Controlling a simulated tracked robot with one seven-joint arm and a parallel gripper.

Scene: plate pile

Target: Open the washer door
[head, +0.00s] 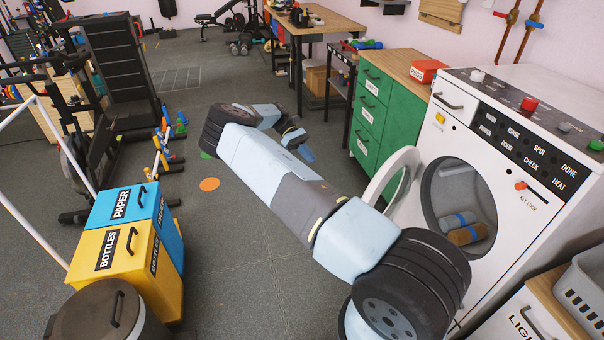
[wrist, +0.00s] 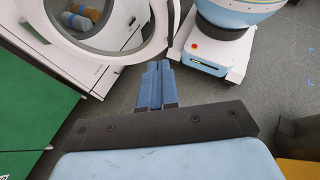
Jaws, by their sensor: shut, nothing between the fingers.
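The white washer (head: 472,174) stands at the right in the head view. Its round door (head: 389,176) stands open, swung out to the left of the drum opening. My arm hides the door's lower part. Rolled towels (head: 465,228) lie inside the drum; they also show in the wrist view (wrist: 82,17). My gripper (head: 307,153) is shut and empty, beyond the open door in the head view. In the wrist view my gripper's blue fingers (wrist: 155,84) lie together just below the white door rim (wrist: 135,58). I cannot tell whether they touch it.
A green cabinet (head: 391,111) with a red box (head: 428,70) on top stands beyond the washer. Blue and yellow bins (head: 127,249) stand at the left. A grey basket (head: 583,290) sits at the lower right. The floor between bins and arm is clear.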

